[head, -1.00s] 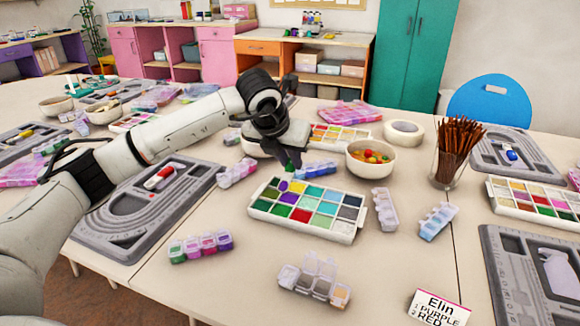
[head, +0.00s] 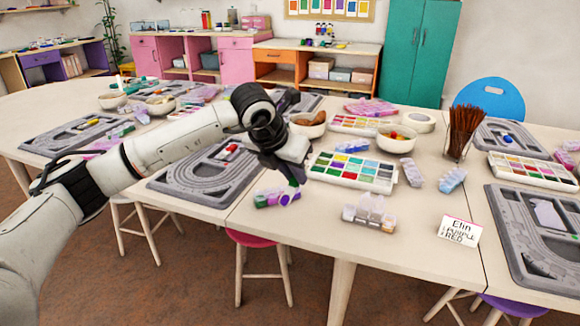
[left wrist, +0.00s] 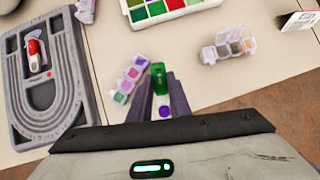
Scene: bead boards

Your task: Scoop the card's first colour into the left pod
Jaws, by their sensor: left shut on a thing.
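My left gripper (head: 292,176) is shut on a scoop with a green handle (left wrist: 158,72). The card (head: 459,231) reads Elin, 1 purple, 2 red. The bead tray (head: 352,188) has several coloured cells. My right gripper is not in view.
A closed strip of coloured pods (left wrist: 127,78) lies just left of the scoop in the left wrist view. A grey bead board (head: 205,182) lies further left. A bowl (head: 396,143) and brush jar (head: 462,135) stand behind. Table between tray and open pods is clear.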

